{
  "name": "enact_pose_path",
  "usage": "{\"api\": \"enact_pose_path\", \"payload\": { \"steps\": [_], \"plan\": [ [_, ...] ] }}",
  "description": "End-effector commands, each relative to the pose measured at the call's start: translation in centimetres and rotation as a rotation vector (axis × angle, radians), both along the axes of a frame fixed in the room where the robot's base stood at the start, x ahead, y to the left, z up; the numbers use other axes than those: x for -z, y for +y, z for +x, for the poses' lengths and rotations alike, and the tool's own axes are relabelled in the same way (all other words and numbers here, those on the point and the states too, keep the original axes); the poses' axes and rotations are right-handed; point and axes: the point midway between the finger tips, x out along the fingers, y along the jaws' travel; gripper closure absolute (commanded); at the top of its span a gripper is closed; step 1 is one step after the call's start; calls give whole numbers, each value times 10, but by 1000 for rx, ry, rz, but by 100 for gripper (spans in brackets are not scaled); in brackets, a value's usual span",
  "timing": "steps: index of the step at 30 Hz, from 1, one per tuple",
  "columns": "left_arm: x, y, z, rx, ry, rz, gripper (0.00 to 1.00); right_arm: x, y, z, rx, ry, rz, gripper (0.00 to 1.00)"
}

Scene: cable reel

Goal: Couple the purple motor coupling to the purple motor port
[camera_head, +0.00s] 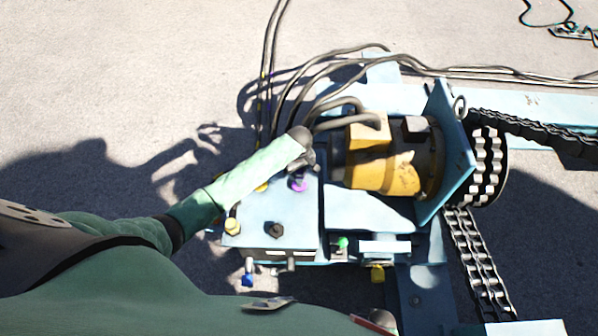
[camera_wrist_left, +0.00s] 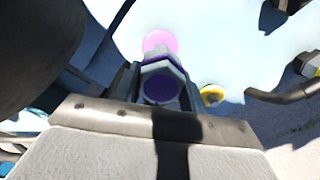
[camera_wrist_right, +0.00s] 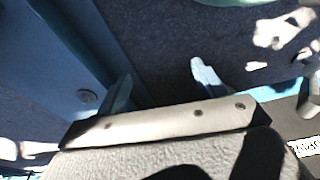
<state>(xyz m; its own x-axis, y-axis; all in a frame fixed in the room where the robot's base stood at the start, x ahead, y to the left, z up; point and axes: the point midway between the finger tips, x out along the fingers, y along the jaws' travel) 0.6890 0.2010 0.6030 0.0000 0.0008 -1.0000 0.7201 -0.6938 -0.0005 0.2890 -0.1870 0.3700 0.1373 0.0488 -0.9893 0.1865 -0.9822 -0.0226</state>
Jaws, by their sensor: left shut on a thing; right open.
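My left gripper (camera_head: 306,160) is over the light-blue box beside the yellow motor. In the left wrist view, it (camera_wrist_left: 160,84) is shut on the purple motor coupling (camera_wrist_left: 160,89), a grey hexagonal fitting with a dark purple end. A bright purple disc, the purple motor port (camera_wrist_left: 160,41), shows just beyond the coupling on the pale box surface. A purple part, seemingly the port (camera_head: 298,184), shows just below the gripper in the head view. Whether coupling and port touch is hidden. My right gripper (camera_wrist_right: 163,85) is open and empty over dark ground beside a blue beam.
The yellow motor (camera_head: 385,168) and its blue plate (camera_head: 446,150) stand right of the box. Hoses (camera_head: 340,123) run close by the left gripper. Yellow (camera_head: 232,226), green (camera_head: 341,243) and blue (camera_head: 247,280) fittings sit around the box. A chain (camera_head: 478,255) hangs at right.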

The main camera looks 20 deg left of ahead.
Motion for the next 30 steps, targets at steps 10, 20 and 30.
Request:
{"api": "enact_pose_path", "payload": {
  "steps": [10,20,30],
  "plan": [
    [11,0,0,0,-1,0,86,-30,8,6,4,13,9,30],
    [23,0,0,0,0,0,86,-61,13,10,6,26,17,30],
    [40,-1,0,0,0,-1,86,-73,15,14,5,25,19,30]
  ]
}}
